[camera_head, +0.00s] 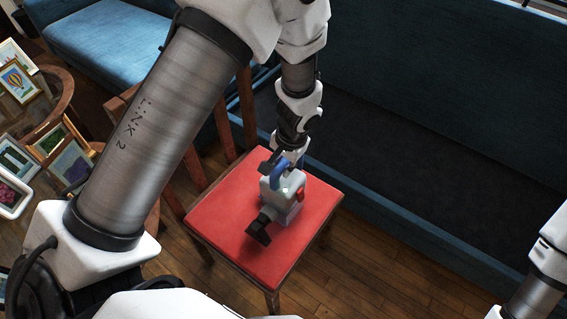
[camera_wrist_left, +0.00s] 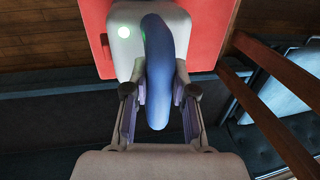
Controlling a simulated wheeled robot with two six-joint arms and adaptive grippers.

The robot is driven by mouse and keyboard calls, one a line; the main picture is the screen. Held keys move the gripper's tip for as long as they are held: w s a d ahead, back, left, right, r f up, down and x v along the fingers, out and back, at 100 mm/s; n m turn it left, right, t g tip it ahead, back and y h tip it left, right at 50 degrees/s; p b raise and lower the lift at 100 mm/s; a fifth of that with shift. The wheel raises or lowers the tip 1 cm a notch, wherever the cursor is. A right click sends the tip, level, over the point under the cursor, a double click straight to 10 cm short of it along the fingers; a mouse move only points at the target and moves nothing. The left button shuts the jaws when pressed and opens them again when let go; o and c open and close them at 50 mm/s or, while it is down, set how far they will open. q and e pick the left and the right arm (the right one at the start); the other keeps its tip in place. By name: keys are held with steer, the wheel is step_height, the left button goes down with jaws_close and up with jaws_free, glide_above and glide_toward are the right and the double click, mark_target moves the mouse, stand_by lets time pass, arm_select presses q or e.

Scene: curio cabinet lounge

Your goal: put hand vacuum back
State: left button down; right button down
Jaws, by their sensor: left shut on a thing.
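The hand vacuum (camera_head: 284,201) has a pale grey body, a blue handle and a dark nozzle pointing to the lower left. It is over the red chair seat (camera_head: 232,210); I cannot tell whether it touches the seat. My left gripper (camera_head: 281,163) comes down from above and is shut on the vacuum's handle. In the left wrist view the blue handle (camera_wrist_left: 158,75) lies between the two fingers of my left gripper (camera_wrist_left: 159,100), with the grey body beyond it. The vacuum's underside is hidden. My right arm enters at the right edge, but its gripper is out of view.
A dark blue sofa-like piece (camera_head: 440,205) with a dark recess stands right behind the chair. A blue cushioned seat (camera_head: 110,40) is at the upper left. Several framed pictures (camera_head: 72,166) stand on a round wooden table at the left. Wooden floor (camera_head: 365,265) is clear in front.

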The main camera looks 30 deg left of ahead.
arm_select(q)
steer(key=shift+r, duration=0.15)
steer(key=c, duration=1)
jaws_free()
steer(key=shift+o, duration=0.2)
steer(key=shift+r, duration=0.25)
step_height(320, 180, up, 11)
steer(key=d+p, duration=0.2)
steer(key=p, duration=0.1)
steer(key=shift+s+r, duration=0.15)
steer(key=shift+s, duration=0.05)
steer(key=shift+d, duration=0.1)
